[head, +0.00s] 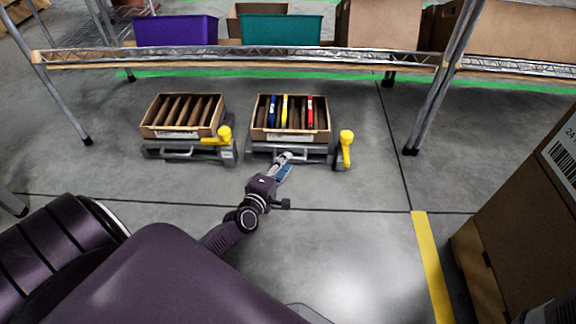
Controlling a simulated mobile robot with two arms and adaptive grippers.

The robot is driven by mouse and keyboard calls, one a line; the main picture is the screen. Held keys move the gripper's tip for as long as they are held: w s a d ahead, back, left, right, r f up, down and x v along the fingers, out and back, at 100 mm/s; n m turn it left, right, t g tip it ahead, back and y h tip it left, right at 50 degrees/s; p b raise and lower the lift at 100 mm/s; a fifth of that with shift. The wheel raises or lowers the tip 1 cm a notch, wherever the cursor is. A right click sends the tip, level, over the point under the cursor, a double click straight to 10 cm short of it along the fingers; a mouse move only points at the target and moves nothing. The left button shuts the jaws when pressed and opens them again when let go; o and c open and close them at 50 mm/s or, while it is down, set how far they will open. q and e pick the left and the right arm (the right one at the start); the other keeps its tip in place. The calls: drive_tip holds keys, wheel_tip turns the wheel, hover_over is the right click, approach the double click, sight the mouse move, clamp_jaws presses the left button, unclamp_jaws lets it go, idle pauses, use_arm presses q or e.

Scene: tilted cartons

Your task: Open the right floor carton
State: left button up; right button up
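The right floor carton (315,136) is a brown open-topped box with a white label. Blue, yellow, red and brown upright pieces stand inside it. It sits on a grey stand (256,147) with a front handle and a yellow lever (346,149) at its right. My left gripper (284,164) is at the front of this stand, close to the handle. Whether it touches the handle, and how far its fingers are apart, I cannot tell.
A similar carton (181,134) with brown dividers stands to the left, with its own yellow lever (219,136). A wire shelf (240,57) with purple and teal bins runs behind. Stacked large cartons (530,215) stand at the right. The floor between is clear.

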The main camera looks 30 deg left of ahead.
use_arm(q)
drive_tip(key=shift+x, duration=0.9)
clamp_jaws()
